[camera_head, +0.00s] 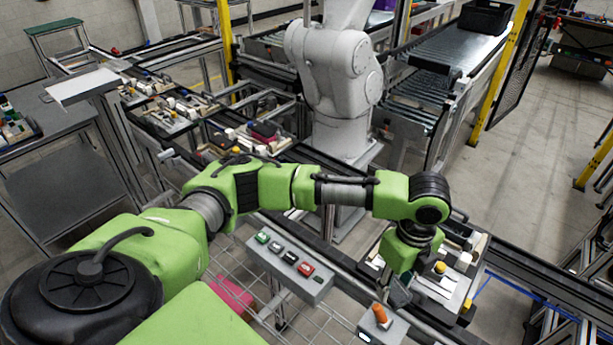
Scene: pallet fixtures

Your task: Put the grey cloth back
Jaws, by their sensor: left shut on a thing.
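My left arm reaches in from the lower left and bends down at the right. My left gripper (400,291) points down at the near left edge of a pallet fixture (432,287), mostly hidden by the green wrist. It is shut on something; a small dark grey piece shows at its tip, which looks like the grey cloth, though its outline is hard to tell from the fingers. I cannot tell whether it touches the fixture. My right gripper is out of view.
A button box (290,265) and a small box with an orange knob (381,314) stand close by at the front. A wire mesh shelf with a pink thing (233,295) lies below. A grey-white robot arm (337,80) stands behind. More fixtures (165,112) line the conveyor at left.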

